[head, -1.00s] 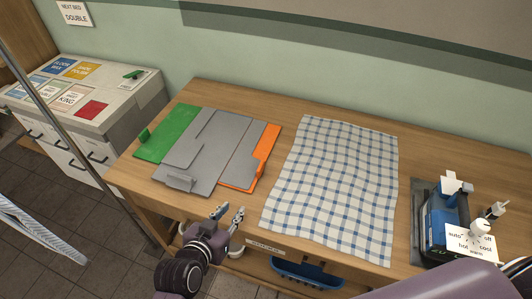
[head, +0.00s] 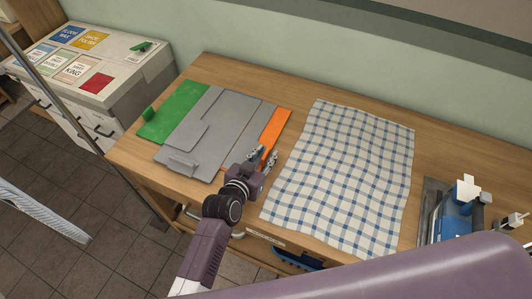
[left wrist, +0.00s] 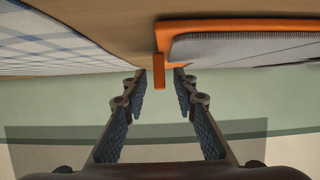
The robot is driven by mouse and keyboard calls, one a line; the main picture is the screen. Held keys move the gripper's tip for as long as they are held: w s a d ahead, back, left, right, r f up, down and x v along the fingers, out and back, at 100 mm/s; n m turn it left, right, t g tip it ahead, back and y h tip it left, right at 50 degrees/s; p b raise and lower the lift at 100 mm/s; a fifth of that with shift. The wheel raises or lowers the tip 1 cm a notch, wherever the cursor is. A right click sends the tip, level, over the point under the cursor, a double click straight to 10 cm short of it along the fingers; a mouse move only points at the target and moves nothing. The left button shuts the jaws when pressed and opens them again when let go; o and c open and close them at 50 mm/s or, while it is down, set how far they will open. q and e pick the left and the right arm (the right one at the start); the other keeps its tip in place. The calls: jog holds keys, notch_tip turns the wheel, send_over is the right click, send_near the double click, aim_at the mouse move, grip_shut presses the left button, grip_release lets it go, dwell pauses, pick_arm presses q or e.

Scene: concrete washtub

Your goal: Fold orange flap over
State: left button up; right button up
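The folding board lies on the wooden table in the head view, with grey panels (head: 215,125), a green flap (head: 175,110) at left and an orange flap (head: 276,127) at right. The orange flap lies flat. My left gripper (head: 264,154) is at the near end of the orange flap, partly covering it. In the left wrist view the orange-edged flap (left wrist: 245,24) is at upper right. Its orange tab (left wrist: 159,72) shows between the fingertips of my open left gripper (left wrist: 160,76); I cannot tell whether they touch it.
A blue-and-white checked cloth (head: 342,180) lies flat right of the board. A blue iron (head: 452,220) stands at the far right. A white cabinet (head: 95,75) with coloured cards is at left. Bare tabletop (head: 215,70) shows behind the board.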

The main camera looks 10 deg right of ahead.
pick_arm(q)
jog(key=shift+w+d, duration=0.15)
jog(key=shift+w, duration=0.05)
jog(key=shift+f, duration=0.1)
jog(key=shift+c, duration=0.4)
grip_shut()
pick_arm(e)
jog(key=shift+w+d, duration=0.1)
jog(key=shift+d, duration=0.25)
jog(key=shift+a, duration=0.25)
